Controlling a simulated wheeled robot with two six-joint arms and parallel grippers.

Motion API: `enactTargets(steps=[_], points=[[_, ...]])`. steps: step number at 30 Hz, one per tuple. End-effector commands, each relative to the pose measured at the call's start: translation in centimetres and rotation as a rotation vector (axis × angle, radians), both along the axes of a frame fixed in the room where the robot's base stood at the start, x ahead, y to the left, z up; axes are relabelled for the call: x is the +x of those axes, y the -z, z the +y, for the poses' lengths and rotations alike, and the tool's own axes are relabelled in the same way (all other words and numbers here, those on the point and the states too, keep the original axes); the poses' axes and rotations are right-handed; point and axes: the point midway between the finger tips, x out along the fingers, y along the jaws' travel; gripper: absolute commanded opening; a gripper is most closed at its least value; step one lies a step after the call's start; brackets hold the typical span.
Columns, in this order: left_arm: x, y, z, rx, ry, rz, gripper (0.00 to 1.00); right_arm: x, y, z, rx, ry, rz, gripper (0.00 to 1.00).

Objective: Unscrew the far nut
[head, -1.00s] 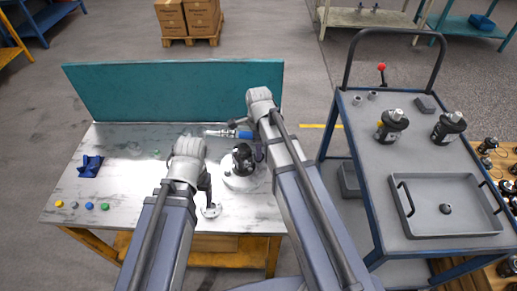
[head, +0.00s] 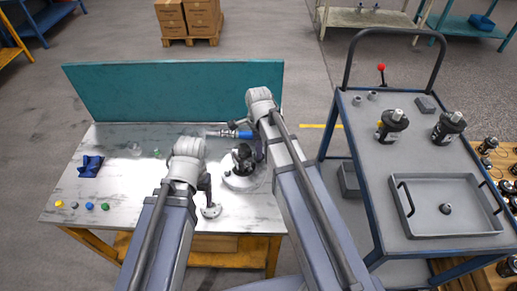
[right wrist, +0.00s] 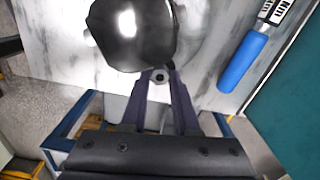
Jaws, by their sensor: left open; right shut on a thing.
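The black hydraulic motor (head: 243,155) stands on a round pale base (head: 240,182) on the workbench. Its glossy dark body (right wrist: 130,32) fills the top of the right wrist view. My right gripper (right wrist: 160,80) is at the motor's side, shut on a small grey nut (right wrist: 160,75) between its fingertips. In the head view the right arm partly hides this gripper and the nut. My left gripper (head: 207,190) is open and points down at the front of the bench, left of the motor. A small pale flanged part (head: 211,211) is just below it; I cannot tell whether they touch.
A blue-handled tool (head: 238,134) lies behind the motor. A blue cloth (head: 90,166) and several coloured caps (head: 90,206) lie on the left. A teal panel (head: 170,95) closes the bench's back. A trolley (head: 355,170) with a tray (head: 408,215) stands on the right.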

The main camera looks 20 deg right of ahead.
Motion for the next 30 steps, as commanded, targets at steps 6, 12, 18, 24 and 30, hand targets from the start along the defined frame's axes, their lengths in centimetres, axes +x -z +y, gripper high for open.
enactTargets(steps=[6,12,18,24,30], points=[[0.0,-1.3,0.0,0.0,0.0,0.0,0.69,0.0,-1.3,0.0,0.0,0.001,0.0,0.0],[0.0,-2.9,0.0,0.0,0.0,0.0,0.69,0.0,-2.9,0.0,0.0,0.001,0.0,0.0],[0.0,-4.1,0.0,0.0,0.0,0.0,0.69,0.0,-4.1,0.0,0.0,0.001,0.0,0.0],[0.0,-4.0,0.0,0.0,0.0,0.0,0.69,0.0,-4.0,0.0,0.0,0.001,0.0,0.0],[0.0,-4.1,0.0,0.0,0.0,0.0,0.69,0.0,-4.1,0.0,0.0,0.001,0.0,0.0]])
